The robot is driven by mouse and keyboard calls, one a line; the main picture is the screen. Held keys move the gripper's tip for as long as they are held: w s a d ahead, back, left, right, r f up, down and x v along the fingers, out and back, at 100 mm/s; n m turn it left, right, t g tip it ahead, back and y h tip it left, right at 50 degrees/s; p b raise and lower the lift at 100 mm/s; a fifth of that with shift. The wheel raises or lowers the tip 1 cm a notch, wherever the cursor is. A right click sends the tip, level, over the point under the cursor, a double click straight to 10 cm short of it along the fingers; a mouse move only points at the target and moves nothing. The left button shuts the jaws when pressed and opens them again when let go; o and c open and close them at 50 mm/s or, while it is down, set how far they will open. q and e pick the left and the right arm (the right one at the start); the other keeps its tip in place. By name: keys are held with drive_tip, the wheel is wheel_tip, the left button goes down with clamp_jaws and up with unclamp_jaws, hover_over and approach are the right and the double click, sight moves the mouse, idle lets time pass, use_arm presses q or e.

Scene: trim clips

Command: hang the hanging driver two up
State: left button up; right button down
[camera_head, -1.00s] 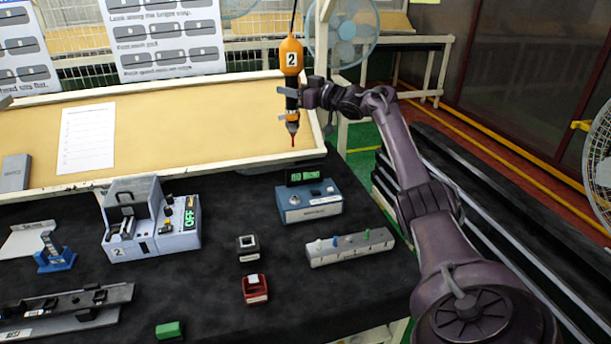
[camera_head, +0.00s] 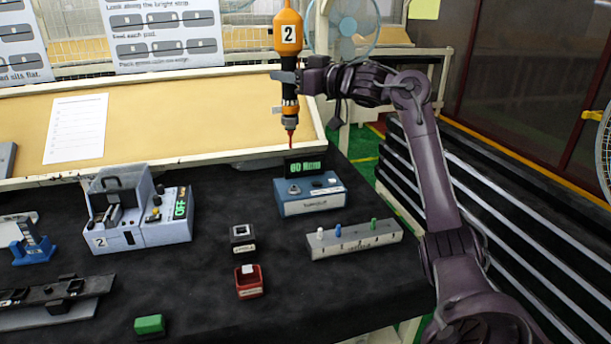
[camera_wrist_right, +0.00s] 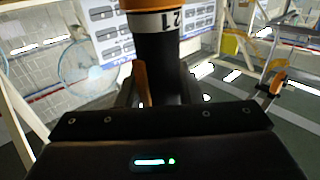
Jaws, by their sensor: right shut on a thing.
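The hanging driver two (camera_head: 289,38) is an orange and black tool with a white label reading 2. It is upright, bit downward, above the back right of the table. My right gripper (camera_head: 288,78) is shut on its black lower body. In the right wrist view the driver's dark body (camera_wrist_right: 160,65) and part of its label stand between the fingers. The top of the driver is cut off by the upper edge of the head view, so what it hangs from is hidden. My left gripper is not in view.
Below the driver stands a blue box with a green display (camera_head: 310,195). A grey rack with coloured pegs (camera_head: 355,240), a numbered grey machine (camera_head: 140,212), a red bin (camera_head: 249,283) and a green block (camera_head: 149,325) rest on the black table. A tan sloped board (camera_head: 200,115) is behind.

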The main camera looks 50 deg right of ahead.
drive_tip(key=shift+s+a+f, duration=0.2)
drive_tip(key=shift+s+a, duration=0.15)
wheel_tip(320, 180, up, 2)
drive_tip(key=shift+r+p, duration=0.25)
drive_tip(key=shift+p, duration=0.75)
drive_tip(key=c, duration=0.9)
unclamp_jaws()
drive_tip(key=shift+o, duration=0.8)
drive_tip(key=shift+f, duration=0.15)
drive_tip(key=o, duration=0.7)
drive_tip(key=shift+o, duration=0.2)
